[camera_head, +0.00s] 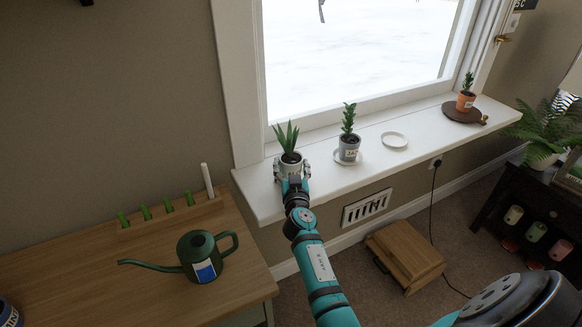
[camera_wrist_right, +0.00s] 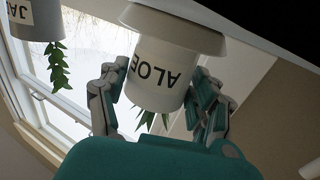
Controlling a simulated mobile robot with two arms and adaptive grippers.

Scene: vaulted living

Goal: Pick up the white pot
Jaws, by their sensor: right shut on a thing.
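The white pot (camera_head: 290,168) holds a spiky green aloe (camera_head: 288,138) and stands upright near the left end of the white windowsill (camera_head: 330,178). My right gripper (camera_head: 292,172) has reached it from the front, with a finger on each side. In the right wrist view, which is upside down, the white pot (camera_wrist_right: 156,75) with its "ALOE" label sits between the fingers of my right gripper (camera_wrist_right: 158,100), shut on it. A wider white saucer (camera_wrist_right: 176,24) shows at the pot's base; I see no clear gap between them. My left gripper is out of view.
A grey pot (camera_head: 349,152) on a saucer stands just right of the white pot. Farther right are an empty white saucer (camera_head: 394,140) and an orange pot (camera_head: 465,101) on a brown board. A green watering can (camera_head: 200,258) stands on the wooden table (camera_head: 90,275) at left.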

